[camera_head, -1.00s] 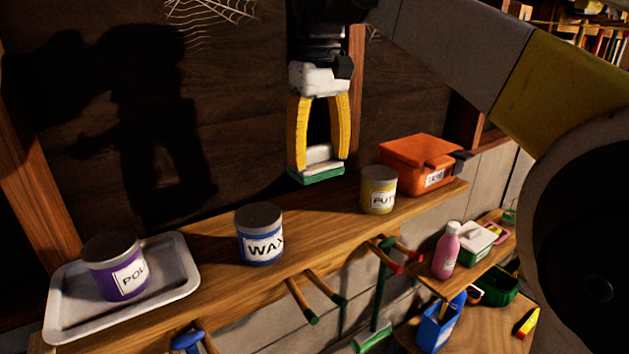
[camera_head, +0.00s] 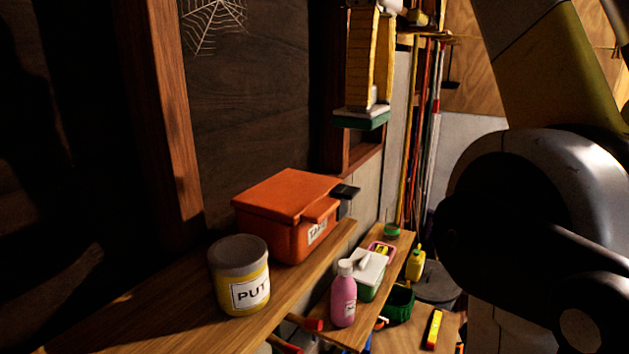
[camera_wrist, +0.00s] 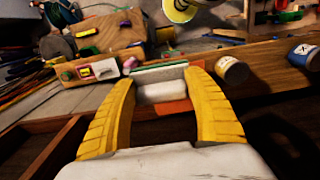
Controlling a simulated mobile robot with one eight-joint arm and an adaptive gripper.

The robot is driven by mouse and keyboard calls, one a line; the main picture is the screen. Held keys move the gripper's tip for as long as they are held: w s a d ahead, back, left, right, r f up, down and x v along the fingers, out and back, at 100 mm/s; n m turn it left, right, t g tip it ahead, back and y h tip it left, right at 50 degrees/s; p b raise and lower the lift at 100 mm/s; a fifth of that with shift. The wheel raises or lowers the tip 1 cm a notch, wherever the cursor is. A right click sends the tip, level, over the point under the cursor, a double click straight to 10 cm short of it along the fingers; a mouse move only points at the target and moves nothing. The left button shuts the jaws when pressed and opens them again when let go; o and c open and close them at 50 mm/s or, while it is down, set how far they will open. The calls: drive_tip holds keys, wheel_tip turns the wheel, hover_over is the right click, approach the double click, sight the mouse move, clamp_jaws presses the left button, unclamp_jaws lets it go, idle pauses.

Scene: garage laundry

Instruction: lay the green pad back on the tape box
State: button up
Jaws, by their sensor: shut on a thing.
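The green pad (camera_head: 362,121), green underneath with a pale block on top, hangs level from my gripper (camera_head: 370,98). My gripper's yellow fingers are shut on the pale block. In the wrist view the pad (camera_wrist: 160,68) shows between the fingertips of my gripper (camera_wrist: 160,88). The tape box (camera_head: 285,215) is orange, lidded and labelled, and stands at the right end of the upper shelf. In the head view the pad appears above and right of the box, apart from it. In the wrist view part of the orange box (camera_wrist: 168,109) shows beyond the pad.
A yellow-labelled tin (camera_head: 239,275) stands left of the box on the upper shelf (camera_head: 150,310). The lower shelf holds a pink bottle (camera_head: 343,295) and a green-and-white box (camera_head: 369,274). A wooden post (camera_head: 165,110) rises behind.

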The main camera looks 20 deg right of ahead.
drive_tip(key=shift+w+f, duration=0.15)
drive_tip(key=shift+w, duration=0.05)
drive_tip(key=w+a+f, duration=0.2)
drive_tip(key=a, duration=0.1)
drive_tip(key=w+a+f, duration=0.2)
drive_tip(key=a, duration=0.1)
drive_tip(key=w+a+f, duration=0.1)
drive_tip(key=a+f, duration=0.1)
drive_tip(key=a, duration=0.1)
drive_tip(key=shift+w+f, duration=0.15)
drive_tip(key=shift+w, duration=0.25)
drive_tip(key=shift+a+f, duration=0.1)
drive_tip(key=shift+f, duration=1.95)
drive_tip(key=shift+s+f, duration=0.1)
drive_tip(key=shift+f, duration=0.1)
drive_tip(key=o, duration=1.1)
drive_tip(key=shift+r, duration=0.15)
wheel_tip(320, 180, up, 12)
drive_tip(key=p, duration=0.3)
